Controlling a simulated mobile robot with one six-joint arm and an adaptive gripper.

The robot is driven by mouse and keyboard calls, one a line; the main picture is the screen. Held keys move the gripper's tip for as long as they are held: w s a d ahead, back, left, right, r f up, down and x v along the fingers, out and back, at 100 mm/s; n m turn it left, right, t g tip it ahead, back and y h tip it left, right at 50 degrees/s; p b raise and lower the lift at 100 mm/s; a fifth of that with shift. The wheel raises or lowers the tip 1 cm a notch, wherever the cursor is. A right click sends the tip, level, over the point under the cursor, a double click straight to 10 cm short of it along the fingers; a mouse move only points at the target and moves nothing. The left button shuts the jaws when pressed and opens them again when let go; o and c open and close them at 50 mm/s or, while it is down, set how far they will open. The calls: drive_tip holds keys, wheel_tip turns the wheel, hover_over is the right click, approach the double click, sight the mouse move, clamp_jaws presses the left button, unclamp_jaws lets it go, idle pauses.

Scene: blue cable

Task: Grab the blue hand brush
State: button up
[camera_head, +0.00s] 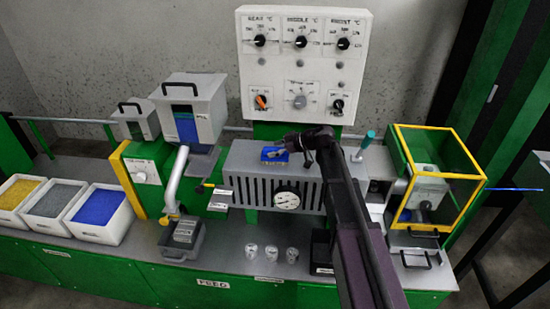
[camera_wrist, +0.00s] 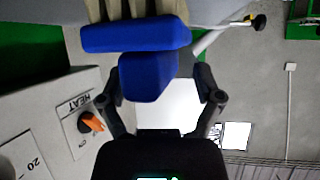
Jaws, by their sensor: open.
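The blue hand brush (camera_wrist: 136,37) shows large in the wrist view, with a wide blue block, pale bristles along the top edge and a short blue part (camera_wrist: 148,78) reaching down toward my gripper. My gripper (camera_wrist: 160,98) is open, with one dark finger on each side of that part's lower end. Whether a finger touches it cannot be told. In the head view, a small blue thing (camera_head: 274,154), which appears to be the brush, lies on the grey slotted housing. My gripper (camera_head: 299,147) is just right of it, its fingertips partly unclear.
A white control panel (camera_head: 304,70) with knobs stands behind the housing (camera_head: 245,163). A yellow-framed guard (camera_head: 438,185) is to the right, and a teal-handled tool (camera_head: 367,139) stands nearer. Bins of pellets (camera_head: 97,208) are at left. Several clear cups (camera_head: 271,253) stand in front.

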sight(275, 148)
idle(0.3)
clamp_jaws()
drive_tip(key=shift+r, duration=0.1)
idle(0.4)
wheel_tip(275, 148, up, 3)
drive_tip(key=p, duration=0.3)
drive_tip(key=shift+r, duration=0.1)
drive_tip(key=s+d+r+p, duration=0.1)
drive_tip(key=s+d+p, duration=0.1)
drive_tip(key=s, duration=1.3)
drive_tip(key=shift+v, duration=0.8)
drive_tip(key=shift+s, duration=0.2)
